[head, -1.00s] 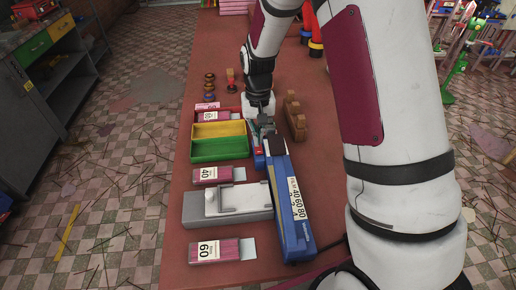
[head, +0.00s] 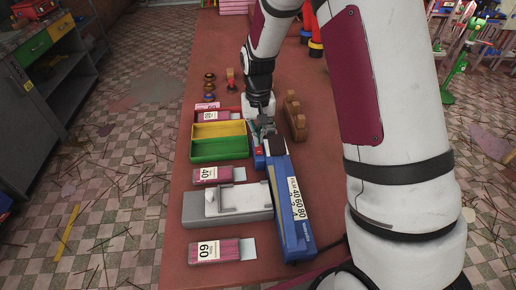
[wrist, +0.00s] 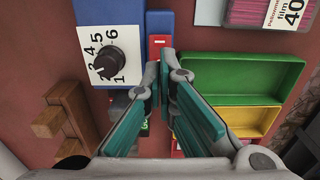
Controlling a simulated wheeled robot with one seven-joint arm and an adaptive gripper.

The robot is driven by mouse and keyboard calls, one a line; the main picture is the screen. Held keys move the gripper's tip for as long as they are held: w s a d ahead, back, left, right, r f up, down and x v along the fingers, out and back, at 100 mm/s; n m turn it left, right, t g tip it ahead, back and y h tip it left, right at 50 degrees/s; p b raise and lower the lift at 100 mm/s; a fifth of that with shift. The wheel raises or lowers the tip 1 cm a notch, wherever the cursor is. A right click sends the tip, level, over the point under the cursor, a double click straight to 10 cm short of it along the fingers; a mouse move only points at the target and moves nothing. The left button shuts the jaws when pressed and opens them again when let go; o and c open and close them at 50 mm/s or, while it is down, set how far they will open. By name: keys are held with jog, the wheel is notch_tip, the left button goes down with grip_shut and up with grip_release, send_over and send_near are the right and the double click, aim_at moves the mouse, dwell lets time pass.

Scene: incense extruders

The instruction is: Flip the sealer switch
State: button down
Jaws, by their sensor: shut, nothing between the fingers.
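The blue sealer (head: 292,210) lies lengthwise on the table in the head view, with printed numbers on its top. In the wrist view the blue sealer (wrist: 112,12) carries a white plate with a black dial (wrist: 107,63). Beside it, a red switch (wrist: 160,42) with a white mark sits on a narrow blue strip. My gripper (wrist: 163,70) is shut and empty, its fingertips just below the red switch in the picture. I cannot tell whether they touch it. In the head view my gripper (head: 264,128) is at the sealer's far end.
Red, yellow and green trays (head: 219,148) stand left of my gripper. A wooden stand (head: 294,117) is close on its right. A grey device (head: 228,203) and pink film packs (head: 218,174) lie nearer on the table.

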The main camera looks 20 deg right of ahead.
jog(key=shift+f+b, duration=0.4)
jog(key=shift+f, duration=0.65)
dwell(0.5)
jog(key=shift+r, duration=0.1)
jog(key=shift+r+p, duration=1.4)
jog(key=shift+r, duration=2.05)
notch_tip(320, 180, up, 10)
jog(key=t, duration=0.1)
send_over(263, 160)
jog(key=s+r+n+t, duration=0.1)
jog(key=s+r+t, duration=0.2)
jog(key=s+r, duration=0.95)
jog(key=s+n+t, duration=0.1)
jog(key=s, duration=1)
jog(key=shift+d+f, duration=0.15)
jog(key=shift+f, duration=0.05)
jog(key=shift+s, duration=0.15)
